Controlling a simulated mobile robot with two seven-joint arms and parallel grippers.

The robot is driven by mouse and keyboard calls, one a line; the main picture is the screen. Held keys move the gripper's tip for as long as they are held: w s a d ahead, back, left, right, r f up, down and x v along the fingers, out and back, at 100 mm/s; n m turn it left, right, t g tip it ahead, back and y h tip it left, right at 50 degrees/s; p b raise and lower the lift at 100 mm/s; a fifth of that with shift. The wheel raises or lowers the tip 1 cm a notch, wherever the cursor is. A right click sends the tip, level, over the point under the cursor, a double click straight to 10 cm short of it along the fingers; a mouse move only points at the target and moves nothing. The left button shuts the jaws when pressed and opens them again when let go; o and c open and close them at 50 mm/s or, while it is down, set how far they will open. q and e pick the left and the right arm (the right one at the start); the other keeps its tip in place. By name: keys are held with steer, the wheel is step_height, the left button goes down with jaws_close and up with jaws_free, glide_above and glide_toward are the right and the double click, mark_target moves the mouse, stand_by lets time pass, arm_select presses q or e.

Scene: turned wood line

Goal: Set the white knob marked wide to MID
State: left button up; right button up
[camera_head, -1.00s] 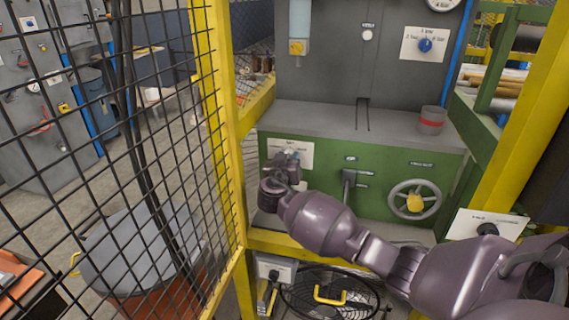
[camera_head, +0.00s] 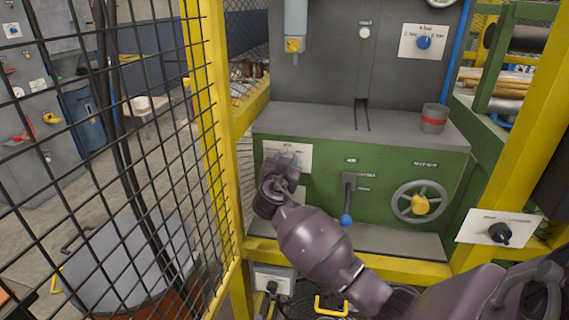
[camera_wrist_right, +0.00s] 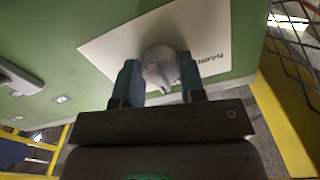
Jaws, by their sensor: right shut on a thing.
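A pale grey-white knob (camera_wrist_right: 160,58) sits on a white label plate (camera_wrist_right: 112,45) on the green panel, in the right wrist view. My right gripper (camera_wrist_right: 160,74) has one finger on each side of the knob and is shut on it. Lettering at the right of the plate seems to read NARROW. In the head view the plate (camera_head: 304,164) is at the left of the green panel, and my right gripper (camera_head: 286,163) covers the knob there. The knob's setting cannot be read. My left gripper is not in view.
A blue-tipped lever (camera_head: 346,219) and a grey handwheel (camera_head: 399,205) are to the right on the green panel. A blue knob (camera_head: 424,42) is on the upper panel. A can (camera_head: 433,118) stands on the ledge. Yellow-framed mesh (camera_head: 217,150) is close on the left.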

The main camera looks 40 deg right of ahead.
steer(key=o, duration=0.9)
steer(key=v, duration=1.1)
steer(key=shift+p, duration=0.35)
steer(key=shift+d+f, duration=0.1)
